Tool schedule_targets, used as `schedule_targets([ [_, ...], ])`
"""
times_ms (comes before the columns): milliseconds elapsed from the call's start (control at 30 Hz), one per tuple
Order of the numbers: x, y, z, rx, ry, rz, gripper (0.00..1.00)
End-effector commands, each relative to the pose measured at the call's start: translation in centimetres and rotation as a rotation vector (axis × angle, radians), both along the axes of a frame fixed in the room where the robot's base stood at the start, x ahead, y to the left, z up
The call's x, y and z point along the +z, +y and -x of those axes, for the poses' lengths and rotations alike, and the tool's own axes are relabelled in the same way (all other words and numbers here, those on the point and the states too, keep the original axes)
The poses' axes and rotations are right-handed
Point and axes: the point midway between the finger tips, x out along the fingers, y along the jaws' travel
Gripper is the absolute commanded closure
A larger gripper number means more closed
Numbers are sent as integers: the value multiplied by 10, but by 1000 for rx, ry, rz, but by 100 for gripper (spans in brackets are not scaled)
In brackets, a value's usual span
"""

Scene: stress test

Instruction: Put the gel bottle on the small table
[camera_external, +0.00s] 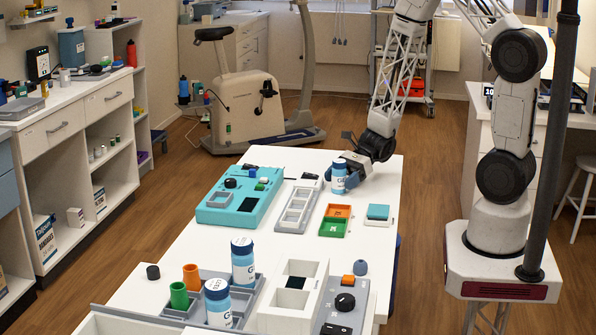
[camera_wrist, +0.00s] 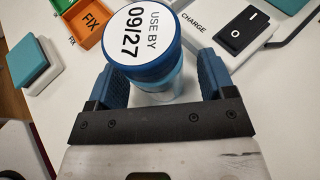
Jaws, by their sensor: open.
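A bottle (camera_external: 339,178) with a blue cap and a white-and-blue label stands upright at the far end of the long white table (camera_external: 385,215). In the wrist view, the bottle (camera_wrist: 140,45) has a round white cap label reading "USE BY 09/27". My gripper (camera_external: 346,174) is open around it; in the wrist view, the blue fingers of my gripper (camera_wrist: 157,82) are on either side of it. I cannot tell whether they touch it. Two similar bottles, one taller (camera_external: 243,264) and one nearer (camera_external: 217,304), stand in a grey tray at the near end. I cannot tell which table is meant.
A teal device (camera_external: 217,210), a white compartment tray (camera_external: 297,208) and orange and green bins (camera_external: 334,227) lie near the bottle. A black switch on a white panel (camera_wrist: 240,30) is close to my right finger. A white stool (camera_external: 588,165) stands at far right.

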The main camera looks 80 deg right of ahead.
Motion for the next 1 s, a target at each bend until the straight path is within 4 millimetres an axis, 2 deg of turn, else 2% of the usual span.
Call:
schedule_targets([
  [167, -3, 5, -3, 1, 0, 0, 24],
  [733, -3, 5, -3, 0, 0, 0, 24],
  [1000, -3, 5, -3, 0, 0, 0, 64],
])
